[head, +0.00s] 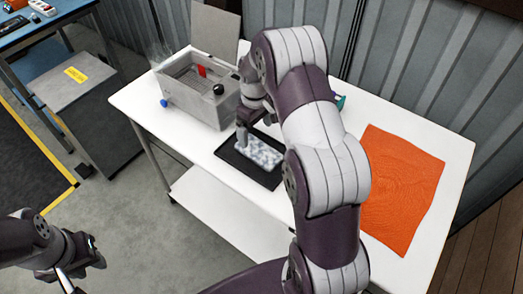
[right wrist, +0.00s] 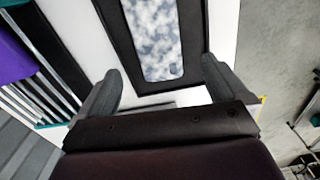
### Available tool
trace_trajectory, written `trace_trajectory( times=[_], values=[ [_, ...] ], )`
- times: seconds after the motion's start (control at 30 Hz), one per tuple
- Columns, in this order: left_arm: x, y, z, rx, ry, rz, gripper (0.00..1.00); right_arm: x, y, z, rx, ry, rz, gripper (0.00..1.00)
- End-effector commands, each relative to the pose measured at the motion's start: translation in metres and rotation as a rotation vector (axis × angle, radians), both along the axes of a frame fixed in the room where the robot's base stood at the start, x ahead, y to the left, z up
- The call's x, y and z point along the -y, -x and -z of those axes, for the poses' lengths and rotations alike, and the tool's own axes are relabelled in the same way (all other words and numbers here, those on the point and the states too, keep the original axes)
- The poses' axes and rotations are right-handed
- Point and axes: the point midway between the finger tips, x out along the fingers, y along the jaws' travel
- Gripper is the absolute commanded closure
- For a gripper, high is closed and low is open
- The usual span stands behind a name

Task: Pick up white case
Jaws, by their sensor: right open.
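The white case (head: 259,153) is a flat, rounded rectangle with a mottled white and grey-blue pattern. It lies on a black tray (head: 254,172) on the white table. In the right wrist view the case (right wrist: 151,35) sits beyond and between the fingertips, with the tray (right wrist: 108,30) around it. My right gripper (right wrist: 160,68) is open and empty, its fingers spread wider than the case. In the head view the right gripper (head: 243,137) is over the left end of the case. My left gripper (head: 72,277) is at the lower left, far from the table; its fingers are unclear.
A grey box machine (head: 195,100) with a black knob stands left of the tray. An orange cloth (head: 402,190) lies on the right of the white table (head: 190,143). A teal object behind my right arm is mostly hidden. A grey cabinet (head: 75,95) stands at left.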

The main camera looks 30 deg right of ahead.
Motion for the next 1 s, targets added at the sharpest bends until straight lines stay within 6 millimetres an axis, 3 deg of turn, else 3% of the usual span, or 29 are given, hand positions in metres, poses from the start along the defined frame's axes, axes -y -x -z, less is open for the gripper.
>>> trace_trajectory(
  times=[0.47,0.73,0.9,1.0],
  values=[
    [0.0,0.0,-0.021,0.0,0.0,0.0,0.65,0.003,-0.005,0.074,0.001,0.0,0.0,0.0],
    [0.0,0.0,-0.02,0.0,0.0,0.0,0.65,0.003,-0.005,0.081,0.004,0.001,0.0,0.0],
    [0.0,0.0,-0.02,0.0,0.0,0.0,0.65,0.003,-0.005,0.081,0.004,0.001,0.0,0.51],
    [0.0,0.0,-0.021,0.0,0.0,0.0,0.65,0.003,-0.005,0.081,0.004,0.001,0.0,0.51]
  ],
)
